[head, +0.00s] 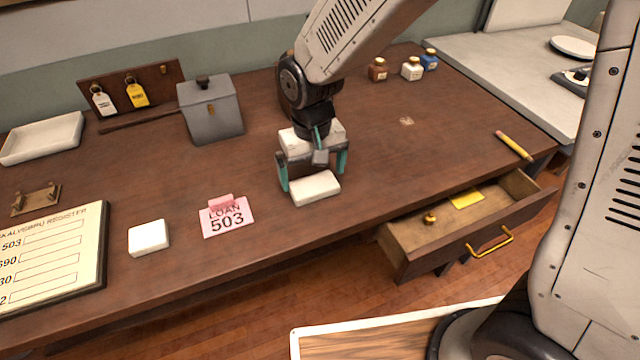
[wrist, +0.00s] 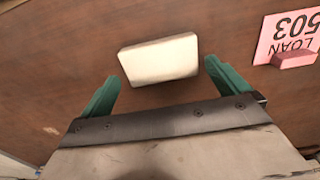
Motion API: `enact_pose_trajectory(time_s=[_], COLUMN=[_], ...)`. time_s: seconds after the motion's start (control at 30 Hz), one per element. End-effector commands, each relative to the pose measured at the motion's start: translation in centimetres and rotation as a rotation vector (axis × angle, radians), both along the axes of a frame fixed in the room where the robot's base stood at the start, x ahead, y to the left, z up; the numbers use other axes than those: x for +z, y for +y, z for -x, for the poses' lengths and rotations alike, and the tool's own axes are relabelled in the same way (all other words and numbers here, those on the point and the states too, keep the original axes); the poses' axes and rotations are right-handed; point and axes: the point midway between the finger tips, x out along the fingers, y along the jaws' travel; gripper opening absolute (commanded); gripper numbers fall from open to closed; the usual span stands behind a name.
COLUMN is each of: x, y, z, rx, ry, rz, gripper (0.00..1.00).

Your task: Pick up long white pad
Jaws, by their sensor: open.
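A long white pad (head: 315,188) lies flat on the brown desk, just in front of my gripper in the head view. In the wrist view the pad (wrist: 159,59) lies just beyond my fingertips, slightly tilted, its length spanning most of the gap. My gripper (head: 313,176) is open, with its teal fingers apart and nothing between them. In the wrist view my gripper (wrist: 158,76) shows one finger towards each end of the pad. A shorter, squarer white pad (head: 148,238) lies further left on the desk.
A pink loan card (head: 227,217) lies between the two pads. A register board (head: 52,258) is at the left, a grey box (head: 210,110) behind. An open drawer (head: 455,222) juts out at the right front. The desk right of my gripper is mostly clear.

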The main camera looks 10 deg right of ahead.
Motion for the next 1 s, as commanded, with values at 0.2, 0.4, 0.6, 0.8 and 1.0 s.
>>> enact_pose_trajectory(time_s=[0.2,0.4,0.6,0.8,1.0], x=[-2.3,-2.3,-2.3,-2.3,-2.0], y=[0.0,0.0,-0.1,-0.1,-0.1], z=[0.1,0.1,0.0,0.0,0.0], rx=[0.001,0.001,0.0,-0.001,-0.002], ry=[0.002,0.0,0.0,0.0,0.0], rz=[0.002,0.0,0.0,0.0,0.0], gripper=[1.0,1.0,0.69,0.65,0.65])
